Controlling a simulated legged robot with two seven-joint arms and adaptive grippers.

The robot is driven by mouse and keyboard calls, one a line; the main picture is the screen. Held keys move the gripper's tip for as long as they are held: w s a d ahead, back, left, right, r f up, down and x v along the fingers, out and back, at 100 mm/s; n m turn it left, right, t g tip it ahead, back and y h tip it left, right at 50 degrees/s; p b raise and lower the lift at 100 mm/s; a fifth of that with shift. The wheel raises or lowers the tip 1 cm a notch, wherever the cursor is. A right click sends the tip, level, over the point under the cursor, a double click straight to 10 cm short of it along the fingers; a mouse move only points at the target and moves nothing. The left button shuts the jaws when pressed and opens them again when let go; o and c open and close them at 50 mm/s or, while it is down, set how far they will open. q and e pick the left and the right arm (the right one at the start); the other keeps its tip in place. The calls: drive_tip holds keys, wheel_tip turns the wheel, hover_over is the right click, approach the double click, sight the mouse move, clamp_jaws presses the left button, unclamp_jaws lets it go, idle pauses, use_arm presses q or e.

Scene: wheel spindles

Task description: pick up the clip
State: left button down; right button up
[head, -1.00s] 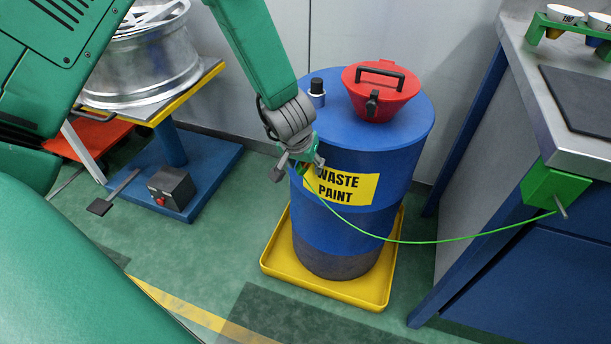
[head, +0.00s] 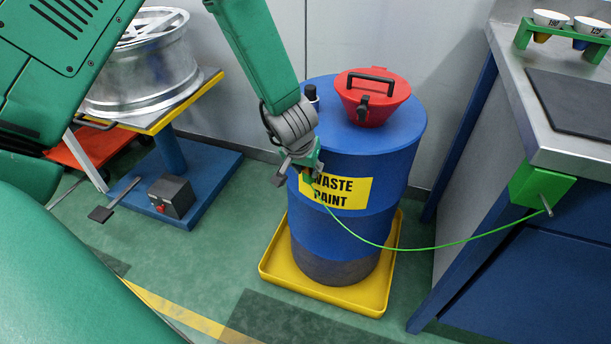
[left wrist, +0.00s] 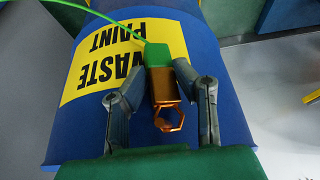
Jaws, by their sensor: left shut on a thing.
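The clip (left wrist: 164,88), a copper-coloured piece with a hooked end and a green block at its top, sits between the fingers of my left gripper (left wrist: 158,82) in the left wrist view. A green cable (left wrist: 122,28) runs from the block. In the head view my left gripper (head: 304,172) is shut on the clip in front of the blue drum (head: 345,220), beside its yellow "WASTE PAINT" label (head: 350,190). The clip is mostly hidden there. The cable (head: 430,248) sags from the gripper to a green box (head: 540,187) on the bench. My right gripper is out of view.
The drum stands in a yellow tray (head: 272,272) and carries a red funnel (head: 385,88). A metal bench (head: 515,90) with a cup rack (head: 522,35) is at the right. A wheel (head: 150,75) rests on a blue-based stand (head: 215,160) at the left.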

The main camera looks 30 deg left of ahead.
use_arm(q)
drive_tip(key=shift+s+d+f, duration=0.25)
drive_tip(key=shift+s+f, duration=0.05)
drive_tip(key=shift+s, duration=0.05)
drive_tip(key=shift+a, duration=0.35)
drive_tip(key=shift+r+p, duration=0.3)
drive_tip(key=shift+p, duration=0.25)
drive_tip(key=s+d, duration=0.4)
drive_tip(key=s, duration=1.3)
drive_tip(key=shift+d+p, duration=0.2)
drive_tip(key=shift+p, duration=0.25)
drive_tip(key=shift+r, duration=0.1)
